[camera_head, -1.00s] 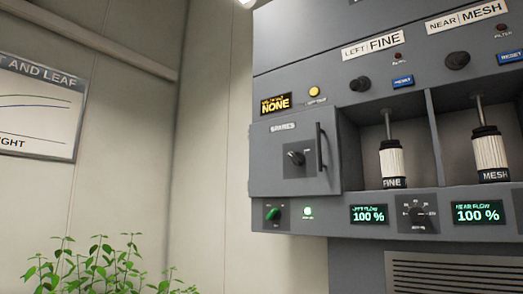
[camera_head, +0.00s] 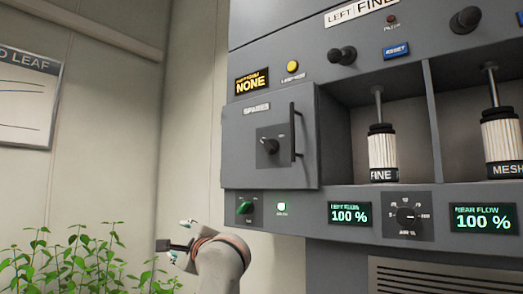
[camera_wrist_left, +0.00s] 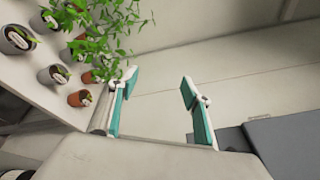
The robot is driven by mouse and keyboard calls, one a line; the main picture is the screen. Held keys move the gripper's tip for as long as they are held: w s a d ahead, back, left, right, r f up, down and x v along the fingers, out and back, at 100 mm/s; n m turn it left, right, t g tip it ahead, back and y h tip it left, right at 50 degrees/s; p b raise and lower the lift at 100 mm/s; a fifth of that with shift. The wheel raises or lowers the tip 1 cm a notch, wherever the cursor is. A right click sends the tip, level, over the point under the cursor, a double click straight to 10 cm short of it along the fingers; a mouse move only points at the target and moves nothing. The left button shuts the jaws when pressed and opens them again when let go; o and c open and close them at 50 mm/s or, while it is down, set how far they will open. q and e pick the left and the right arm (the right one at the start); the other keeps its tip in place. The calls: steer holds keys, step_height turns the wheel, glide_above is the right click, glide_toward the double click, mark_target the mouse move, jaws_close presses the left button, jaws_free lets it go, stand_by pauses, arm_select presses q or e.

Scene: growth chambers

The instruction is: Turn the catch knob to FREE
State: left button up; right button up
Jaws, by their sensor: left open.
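The SPARES door (camera_head: 256,178) is a shut grey door on the left of the panel, with a dark vertical handle (camera_head: 296,132). A black knob (camera_head: 268,146) sits on a dark plate in the middle of this door; it appears to be the catch knob, and its labels are too small to read. My left gripper (camera_head: 175,236) is open and empty, below and left of the door and apart from it. In the left wrist view its two teal-padded fingers (camera_wrist_left: 158,84) are spread with nothing between them. My right gripper is not in view.
To the right are bays with a FINE cartridge (camera_head: 382,148) and a MESH cartridge (camera_head: 502,137). Leafy plants (camera_head: 85,265) stand at lower left. A NONE display (camera_head: 252,82) is above the door.

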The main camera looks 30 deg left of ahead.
arm_select(q)
steer(key=w+d+r+n+t+h, duration=0.25)
steer(key=d+r+t+h, duration=0.2)
steer(key=r, duration=0.25)
steer(key=m+t+h+p, duration=0.25)
steer(key=t+h, duration=0.45)
steer(key=h, duration=0.7)
glide_toward(266, 144)
steer(key=w, duration=0.1)
steer(key=shift+m+y, duration=0.25)
steer(key=shift+m, duration=0.05)
steer(key=w, duration=0.2)
steer(key=w+p, duration=0.1)
steer(key=w, duration=0.1)
steer(key=w+d, duration=0.1)
steer(key=w, duration=0.1)
steer(key=shift+w+r, duration=0.1)
steer(key=shift+w+d+p, duration=0.1)
steer(key=shift+w+p, duration=0.3)
steer(key=shift+w, duration=0.2)
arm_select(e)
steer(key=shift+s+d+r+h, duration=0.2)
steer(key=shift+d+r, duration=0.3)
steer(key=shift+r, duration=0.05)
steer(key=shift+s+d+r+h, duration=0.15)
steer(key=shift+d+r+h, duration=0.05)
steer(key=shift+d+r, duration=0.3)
